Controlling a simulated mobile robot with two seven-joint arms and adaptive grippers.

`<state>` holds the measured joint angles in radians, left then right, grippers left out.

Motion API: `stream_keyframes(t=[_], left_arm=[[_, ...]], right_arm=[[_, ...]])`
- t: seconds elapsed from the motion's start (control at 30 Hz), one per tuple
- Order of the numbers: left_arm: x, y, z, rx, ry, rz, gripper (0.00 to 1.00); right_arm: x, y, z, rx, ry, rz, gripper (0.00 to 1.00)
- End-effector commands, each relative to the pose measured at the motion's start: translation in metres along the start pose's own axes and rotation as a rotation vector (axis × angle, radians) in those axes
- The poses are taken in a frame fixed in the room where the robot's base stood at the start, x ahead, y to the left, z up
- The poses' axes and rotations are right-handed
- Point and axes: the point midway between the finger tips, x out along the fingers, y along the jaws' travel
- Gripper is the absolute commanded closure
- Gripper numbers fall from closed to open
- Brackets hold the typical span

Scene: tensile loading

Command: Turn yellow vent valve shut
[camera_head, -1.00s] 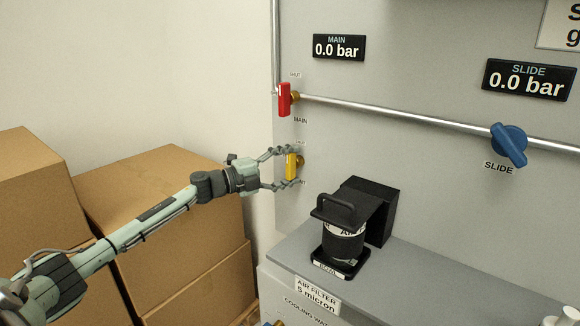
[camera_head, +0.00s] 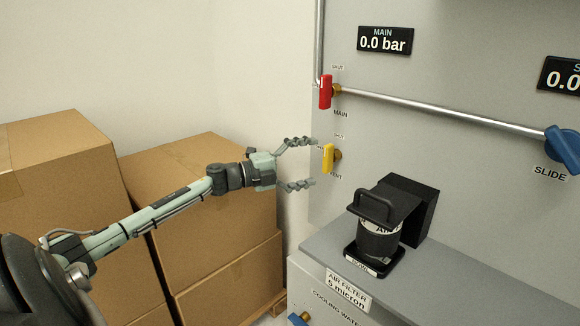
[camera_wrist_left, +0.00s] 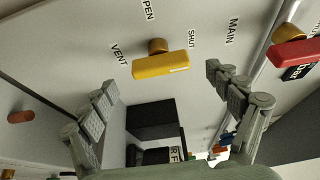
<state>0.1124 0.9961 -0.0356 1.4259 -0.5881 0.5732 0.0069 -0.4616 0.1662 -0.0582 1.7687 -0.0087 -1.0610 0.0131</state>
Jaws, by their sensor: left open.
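The yellow vent valve handle (camera_head: 328,158) sits on a brass stem on the grey panel, below the red valve. It stands upright in the head view, between a SHUT label above and a VENT label below. My left gripper (camera_head: 314,162) is open and empty, its fingertips just left of the handle, one higher and one lower. In the left wrist view, the yellow handle (camera_wrist_left: 161,65) lies beyond and between the spread fingers of my left gripper (camera_wrist_left: 160,82), apart from both. A partly cut-off OPEN label is beside it. My right gripper is not in view.
The red main valve (camera_head: 325,92) is close above, with a pipe running right to the blue slide valve (camera_head: 563,150). A black air filter unit (camera_head: 378,220) stands on the grey ledge at lower right. Cardboard boxes (camera_head: 205,185) stand behind my left arm.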

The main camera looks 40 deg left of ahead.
Motion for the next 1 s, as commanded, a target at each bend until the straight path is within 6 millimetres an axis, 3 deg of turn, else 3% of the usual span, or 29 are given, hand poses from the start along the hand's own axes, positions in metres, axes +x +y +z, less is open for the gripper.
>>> stream_keyframes(t=[0.2, 0.4, 1.0], left_arm=[[-0.041, 0.002, -0.001, -0.001, 0.000, 0.004, 0.10], [-0.062, 0.001, 0.000, 0.000, 0.000, 0.001, 0.10], [-0.069, 0.000, 0.000, 0.001, 0.000, -0.001, 0.10]], right_arm=[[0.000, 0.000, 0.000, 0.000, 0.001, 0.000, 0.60], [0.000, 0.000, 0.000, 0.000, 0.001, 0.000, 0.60], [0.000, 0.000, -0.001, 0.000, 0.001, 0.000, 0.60]])
